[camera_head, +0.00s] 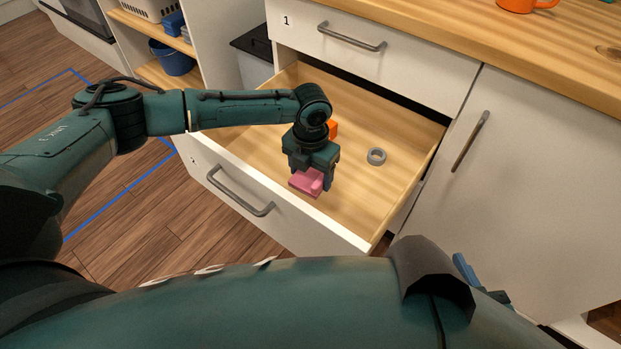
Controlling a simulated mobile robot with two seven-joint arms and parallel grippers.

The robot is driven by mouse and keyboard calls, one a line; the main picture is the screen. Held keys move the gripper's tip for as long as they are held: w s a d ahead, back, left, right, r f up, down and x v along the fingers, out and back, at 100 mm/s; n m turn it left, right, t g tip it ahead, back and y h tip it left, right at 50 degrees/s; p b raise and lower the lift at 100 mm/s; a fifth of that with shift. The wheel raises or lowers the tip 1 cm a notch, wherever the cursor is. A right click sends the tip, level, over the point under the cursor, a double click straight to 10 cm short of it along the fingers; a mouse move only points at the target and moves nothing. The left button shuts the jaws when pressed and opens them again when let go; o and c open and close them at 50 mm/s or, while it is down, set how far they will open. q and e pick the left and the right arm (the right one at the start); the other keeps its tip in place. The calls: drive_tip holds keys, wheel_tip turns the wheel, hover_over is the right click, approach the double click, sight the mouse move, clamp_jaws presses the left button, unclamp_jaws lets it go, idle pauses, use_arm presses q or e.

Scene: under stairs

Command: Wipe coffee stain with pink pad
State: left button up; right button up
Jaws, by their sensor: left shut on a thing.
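The pink pad (304,182) is in the fingers of my left gripper (313,178). The gripper points down inside the open drawer, near its front wall, and is shut on the pad. I cannot tell whether the pad touches the drawer floor. A brownish mark (609,51) shows on the wooden countertop at the far right edge; it may be the coffee stain. My right gripper cannot be made out.
The pulled-out drawer (405,160) holds a grey ring (376,156) and an orange object (332,129), partly hidden by my gripper. A closed drawer (400,52) is above. A blue bucket (172,60) sits on shelves at left.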

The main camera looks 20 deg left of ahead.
use_arm(q)
drive_tip(key=shift+r, duration=0.1)
drive_tip(key=o, duration=0.3)
drive_tip(key=shift+c, duration=1)
